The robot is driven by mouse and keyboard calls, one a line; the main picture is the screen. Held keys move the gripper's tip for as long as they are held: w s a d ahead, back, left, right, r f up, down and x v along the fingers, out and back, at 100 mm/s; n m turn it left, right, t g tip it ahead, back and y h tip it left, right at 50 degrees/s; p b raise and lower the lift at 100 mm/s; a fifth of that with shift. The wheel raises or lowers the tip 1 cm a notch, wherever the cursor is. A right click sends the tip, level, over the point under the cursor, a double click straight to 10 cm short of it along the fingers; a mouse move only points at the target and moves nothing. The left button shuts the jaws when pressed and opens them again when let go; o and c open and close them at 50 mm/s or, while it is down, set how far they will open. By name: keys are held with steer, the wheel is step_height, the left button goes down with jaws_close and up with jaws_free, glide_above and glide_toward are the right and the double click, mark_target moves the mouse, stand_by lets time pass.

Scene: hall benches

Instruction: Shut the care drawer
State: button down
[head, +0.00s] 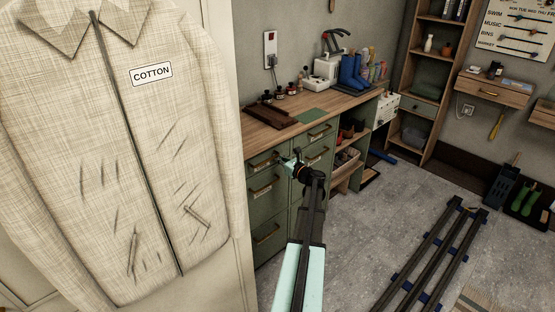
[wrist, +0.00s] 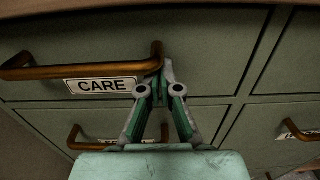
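The care drawer is a green drawer front (wrist: 215,55) with a white CARE label (wrist: 102,86) and a brass bar handle (wrist: 80,68). In the head view it appears to be the top left drawer (head: 262,154) of the green cabinet, under the wooden worktop. My gripper (wrist: 167,68) has its fingertips together at the right end of the handle, close to the drawer front. I see nothing clearly held between them. My gripper (head: 290,160) covers part of the front in the head view. The front looks nearly flush; a small gap cannot be told.
A drawer with a brass handle (wrist: 120,139) lies below, its label partly hidden by my gripper. The worktop (head: 262,116) holds a dark tray, jars and blue boots (head: 356,72). A beige COTTON garment (head: 110,150) hangs at left. Floor rails (head: 432,258) lie at right.

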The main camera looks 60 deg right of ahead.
steer(key=shift+w+d+r, duration=0.1)
steer(key=shift+r, duration=0.05)
steer(key=b+v, duration=0.1)
steer(key=v, duration=1.3)
steer(key=shift+b, duration=0.35)
